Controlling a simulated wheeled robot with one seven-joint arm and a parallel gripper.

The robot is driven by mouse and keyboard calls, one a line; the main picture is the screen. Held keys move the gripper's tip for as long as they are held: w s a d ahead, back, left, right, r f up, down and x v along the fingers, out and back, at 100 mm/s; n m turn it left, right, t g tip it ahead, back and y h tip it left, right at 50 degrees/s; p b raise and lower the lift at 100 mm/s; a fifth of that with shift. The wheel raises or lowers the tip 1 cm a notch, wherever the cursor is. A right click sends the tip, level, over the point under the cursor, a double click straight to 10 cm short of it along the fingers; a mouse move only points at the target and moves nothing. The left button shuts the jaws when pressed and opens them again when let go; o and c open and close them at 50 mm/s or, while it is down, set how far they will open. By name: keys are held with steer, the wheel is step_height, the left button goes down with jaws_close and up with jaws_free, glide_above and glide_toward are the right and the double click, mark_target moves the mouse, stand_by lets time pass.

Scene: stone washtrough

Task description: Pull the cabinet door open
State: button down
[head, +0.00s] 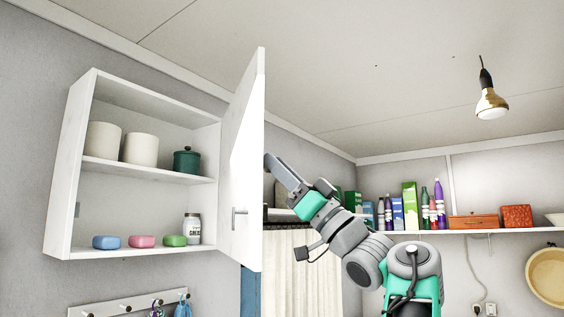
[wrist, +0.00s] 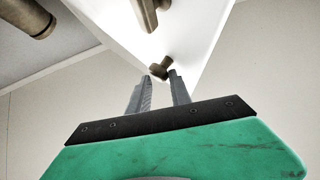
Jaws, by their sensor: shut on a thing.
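The white wall cabinet (head: 70,170) is at the left in the head view. Its door (head: 250,130) stands swung wide open on the cabinet's right side, showing a small grey fitting (head: 239,211) low on its face. My gripper (head: 269,160) is at the door's right edge; the door hides its fingertips in the head view. In the wrist view the gripper (wrist: 160,80) has its two fingers on either side of a brass-coloured handle piece (wrist: 160,68) at the white door panel (wrist: 195,35). It is shut on that piece.
The cabinet shelves hold white pots (head: 140,149), a green pot (head: 187,160), a jar (head: 192,229) and coloured soaps (head: 142,241). A hook rail (head: 125,306) is below. A shelf of bottles and boxes (head: 409,205) is behind my arm. A lamp (head: 491,103) hangs at right.

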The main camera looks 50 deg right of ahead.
steer(key=c, duration=1.6)
jaws_free()
steer(key=shift+w+d+f+m, duration=0.3)
steer(key=shift+d+f, duration=0.2)
steer(key=shift+d, duration=0.05)
steer(key=shift+o, duration=1.4)
steer(key=shift+w+d+f, duration=0.1)
steer(key=shift+w, duration=0.2)
steer(key=shift+o, duration=1)
steer(key=shift+s, duration=0.1)
steer(key=a+b+v, duration=0.1)
steer(key=b+v, duration=0.3)
steer(key=v, duration=0.3)
steer(key=shift+s+d, duration=0.3)
steer(key=shift+s, duration=0.1)
